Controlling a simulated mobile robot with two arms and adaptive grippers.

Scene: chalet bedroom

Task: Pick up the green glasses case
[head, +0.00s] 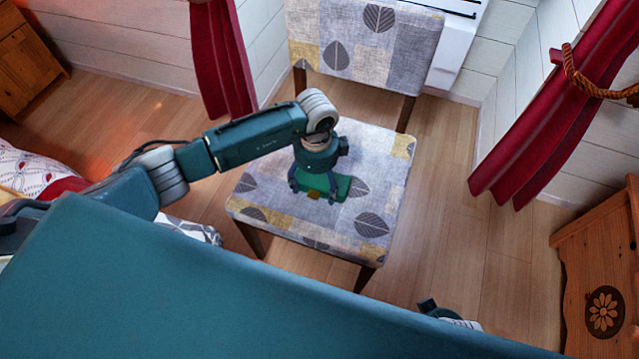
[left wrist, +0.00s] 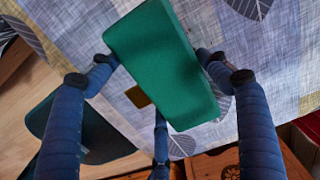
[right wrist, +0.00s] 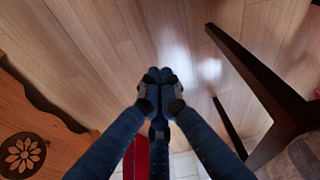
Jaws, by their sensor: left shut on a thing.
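The green glasses case (head: 341,187) is at the seat of the patterned chair (head: 385,155), under my left gripper (head: 318,187). In the left wrist view the green case (left wrist: 165,60) lies between the two fingers of my left gripper (left wrist: 155,72), which is shut on it across its width. I cannot tell whether the case touches the seat or is just above it. My right gripper (right wrist: 160,92) is empty, its fingertips together, over the wooden floor.
A small gold-brown piece (left wrist: 138,97) shows beside the case; I cannot tell whether it is attached. The chair backrest (head: 362,40) stands behind the seat. A red curtain (head: 545,115) and a wooden cabinet (head: 590,260) are at right. Floor (head: 475,240) right of the chair is clear.

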